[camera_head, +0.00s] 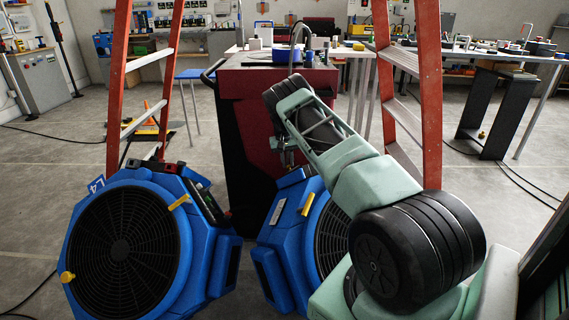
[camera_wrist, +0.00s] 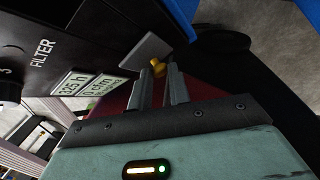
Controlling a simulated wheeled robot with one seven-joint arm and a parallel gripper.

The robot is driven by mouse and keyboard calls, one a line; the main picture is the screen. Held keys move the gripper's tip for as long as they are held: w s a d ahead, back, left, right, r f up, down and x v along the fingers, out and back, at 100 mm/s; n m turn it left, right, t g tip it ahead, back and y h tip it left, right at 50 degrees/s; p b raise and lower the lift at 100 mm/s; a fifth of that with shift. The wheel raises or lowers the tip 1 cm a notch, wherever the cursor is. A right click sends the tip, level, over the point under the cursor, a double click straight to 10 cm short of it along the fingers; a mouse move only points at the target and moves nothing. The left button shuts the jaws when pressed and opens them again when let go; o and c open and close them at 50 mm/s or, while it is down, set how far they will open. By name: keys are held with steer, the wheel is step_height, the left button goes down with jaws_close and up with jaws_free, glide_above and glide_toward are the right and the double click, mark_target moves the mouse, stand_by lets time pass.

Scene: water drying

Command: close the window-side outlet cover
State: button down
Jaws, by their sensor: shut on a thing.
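In the wrist view, my gripper (camera_wrist: 163,82) has its two fingers close together around a small yellow tab (camera_wrist: 158,67). The tab sits at the lower edge of a flat grey plate (camera_wrist: 147,50), which looks like a cover; its hinge and how far it is shut cannot be told. A black panel marked FILTER (camera_wrist: 50,50) with two small displays lies to the left. In the head view, my gripper (camera_head: 289,155) hangs before the red cabinet, just behind the right blue fan unit (camera_head: 285,225). The tab and plate cannot be made out there.
A left blue fan unit (camera_head: 200,235) stands beside the right one. The red cabinet (camera_head: 250,130) is close behind my gripper. Orange ladder legs (camera_head: 118,75) rise on both sides. Cables lie on the grey floor, which is open at far left.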

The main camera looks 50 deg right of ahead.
steer(key=shift+s+d+f+m+t+y+b, duration=0.2)
steer(key=shift+s+d+m+t+y+b, duration=0.15)
steer(key=shift+m+y, duration=0.35)
steer(key=c, duration=1.6)
jaws_free()
steer(key=shift+f, duration=0.1)
step_height(320, 180, up, 10)
steer(key=p, duration=0.2)
